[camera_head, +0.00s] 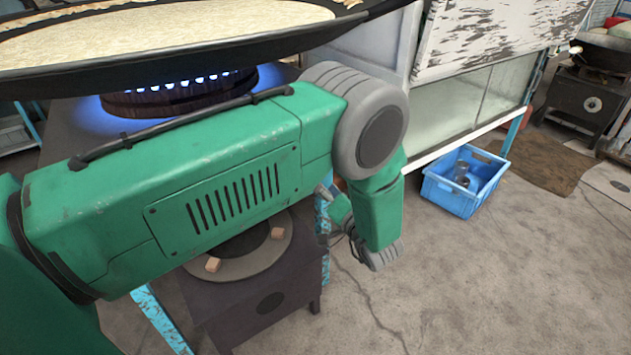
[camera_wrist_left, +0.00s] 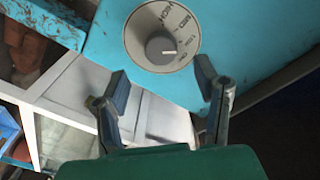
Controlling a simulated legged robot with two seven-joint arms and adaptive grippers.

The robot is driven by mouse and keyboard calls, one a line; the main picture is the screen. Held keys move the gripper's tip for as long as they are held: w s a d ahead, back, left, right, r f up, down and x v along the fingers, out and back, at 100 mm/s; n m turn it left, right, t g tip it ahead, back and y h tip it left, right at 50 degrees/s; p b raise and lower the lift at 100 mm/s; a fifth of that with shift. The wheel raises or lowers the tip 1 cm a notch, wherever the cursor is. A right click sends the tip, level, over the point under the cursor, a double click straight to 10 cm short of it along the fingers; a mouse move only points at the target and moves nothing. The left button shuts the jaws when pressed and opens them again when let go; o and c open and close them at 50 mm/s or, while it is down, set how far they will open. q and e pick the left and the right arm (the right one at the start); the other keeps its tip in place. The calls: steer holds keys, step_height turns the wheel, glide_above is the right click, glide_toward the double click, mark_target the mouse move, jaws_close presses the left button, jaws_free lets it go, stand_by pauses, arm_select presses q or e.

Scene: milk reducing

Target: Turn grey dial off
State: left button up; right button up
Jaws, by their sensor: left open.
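The grey dial (camera_wrist_left: 162,36) shows in the left wrist view on a blue panel (camera_wrist_left: 232,30). It is round and light grey, with lettering around the rim, a dark knob face in the middle and a pale pointer mark. My left gripper (camera_wrist_left: 162,80) is open, its two fingers spread below and to either side of the dial, with nothing between them. In the head view my green left arm reaches across from the left, and its gripper is mostly hidden behind the arm. The dial does not show in the head view. My right gripper is in neither view.
A lit blue burner (camera_head: 180,92) sits under a wide black pan (camera_head: 250,45) at the top left. A low dark stove (camera_head: 265,305) stands under my arm. A blue crate (camera_head: 455,196) lies on the floor at right. Open concrete floor is in front.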

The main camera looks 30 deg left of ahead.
arm_select(q)
steer(key=x, duration=0.2)
steer(key=b+x, duration=0.1)
steer(key=x, duration=0.2)
steer(key=shift+s+a+f, duration=0.1)
steer(key=shift+a+f, duration=0.15)
steer(key=shift+a, duration=0.1)
steer(key=shift+d+r, duration=0.25)
steer(key=shift+d, duration=0.05)
steer(key=c, duration=0.7)
steer(key=shift+a, duration=0.2)
steer(key=c, duration=0.4)
steer(key=shift+c, duration=0.2)
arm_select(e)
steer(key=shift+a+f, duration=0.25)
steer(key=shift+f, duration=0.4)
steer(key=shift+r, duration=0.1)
arm_select(q)
steer(key=m+p, duration=0.2)
steer(key=m, duration=0.1)
steer(key=shift+a+f+m+g+p, duration=0.1)
steer(key=shift+m+g+p, duration=0.45)
steer(key=shift+m, duration=1.75)
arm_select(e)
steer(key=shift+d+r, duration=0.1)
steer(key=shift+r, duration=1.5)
